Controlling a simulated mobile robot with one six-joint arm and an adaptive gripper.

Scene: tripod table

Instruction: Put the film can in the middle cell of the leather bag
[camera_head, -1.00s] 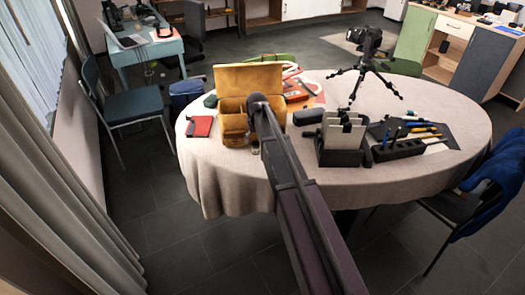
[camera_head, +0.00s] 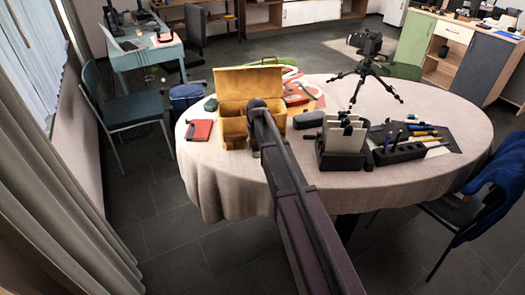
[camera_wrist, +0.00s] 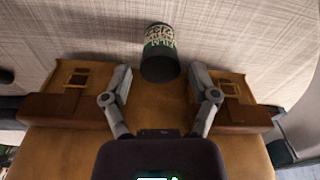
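The film can (camera_wrist: 159,52), dark with a green and cream label, is by the tablecloth in front of the leather bag in the wrist view. My gripper (camera_wrist: 160,72) is open, its two grey fingers apart on either side of the can's near end. I cannot tell whether they touch it. The tan leather bag (camera_head: 248,83) stands open on the table, lid raised at the back. Two of its buckled front pockets show in the wrist view (camera_wrist: 72,90). My arm covers part of the bag in the head view, and the middle cell cannot be made out clearly.
The round table (camera_head: 225,187) has a pale cloth. A red notebook (camera_head: 199,130) lies left of the bag. To the right are a dark case (camera_head: 308,120), a black card holder (camera_head: 342,159), a pen block (camera_head: 399,152) and a camera tripod (camera_head: 362,78).

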